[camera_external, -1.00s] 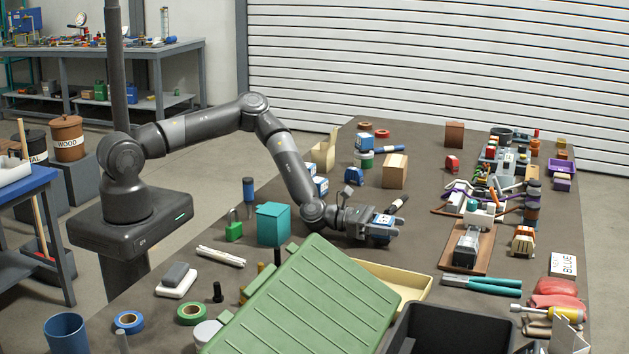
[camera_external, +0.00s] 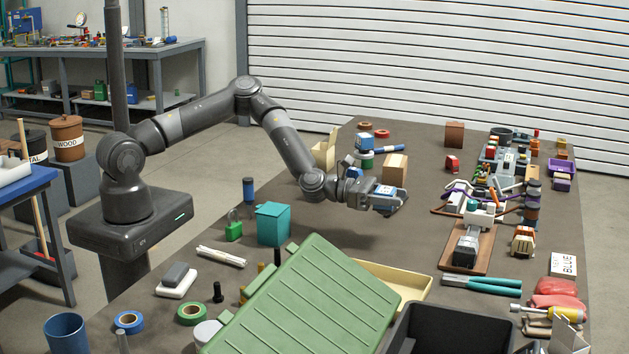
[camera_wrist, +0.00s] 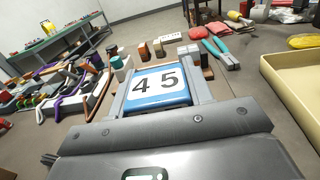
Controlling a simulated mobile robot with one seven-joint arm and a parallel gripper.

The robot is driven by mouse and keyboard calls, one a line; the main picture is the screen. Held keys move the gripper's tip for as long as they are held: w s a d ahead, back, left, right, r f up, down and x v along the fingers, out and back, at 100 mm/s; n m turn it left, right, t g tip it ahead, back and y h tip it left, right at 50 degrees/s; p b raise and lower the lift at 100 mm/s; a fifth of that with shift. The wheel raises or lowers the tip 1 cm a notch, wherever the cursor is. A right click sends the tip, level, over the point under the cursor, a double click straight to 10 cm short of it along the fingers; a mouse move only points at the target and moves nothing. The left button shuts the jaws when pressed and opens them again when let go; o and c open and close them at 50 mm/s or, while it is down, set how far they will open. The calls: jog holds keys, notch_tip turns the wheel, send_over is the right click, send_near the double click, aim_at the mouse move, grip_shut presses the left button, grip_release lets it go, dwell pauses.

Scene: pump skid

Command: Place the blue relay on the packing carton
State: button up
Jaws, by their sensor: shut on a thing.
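My gripper (camera_external: 391,198) is shut on the blue relay (camera_external: 384,190), held above the middle of the table. In the wrist view the relay (camera_wrist: 157,92) lies between the two grey fingers, its white face with "4 5" turned to the camera. A closed tan carton (camera_external: 396,170) with a pale strip on top stands just behind my gripper in the outside view, partly hidden by it. An open cream carton (camera_external: 325,153) stands further left, behind my forearm. I cannot tell from the pictures which is the packing carton.
Another blue and white block (camera_external: 363,144) stands near the tan carton. A wired pump assembly (camera_external: 480,215) fills the right side. A large green lid (camera_external: 310,300), a cream tray (camera_external: 410,282) and a black bin (camera_external: 455,325) are in front. Bare table lies below my gripper.

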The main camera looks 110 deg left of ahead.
jog(key=shift+r, duration=0.85)
jog(key=shift+a+r, duration=0.15)
jog(key=s+a+r+n+g+y, duration=0.2)
jog(key=s+a+r+n+y, duration=0.15)
jog(key=a, duration=0.65)
jog(key=s+a+r+n+g+y, duration=0.1)
jog(key=s+a+r+n+y, duration=0.2)
jog(key=a, duration=0.6)
jog(key=s+a+r+n+g+y, duration=0.25)
jog(key=a+y, duration=0.25)
jog(key=a, duration=0.5)
send_over(392, 158)
jog(key=d, duration=0.1)
jog(key=shift+m, duration=0.3)
notch_tip(392, 158, down, 7)
jog(key=shift+a+f, duration=0.3)
jog(key=shift+f, duration=1.85)
jog(key=shift+f, duration=0.1)
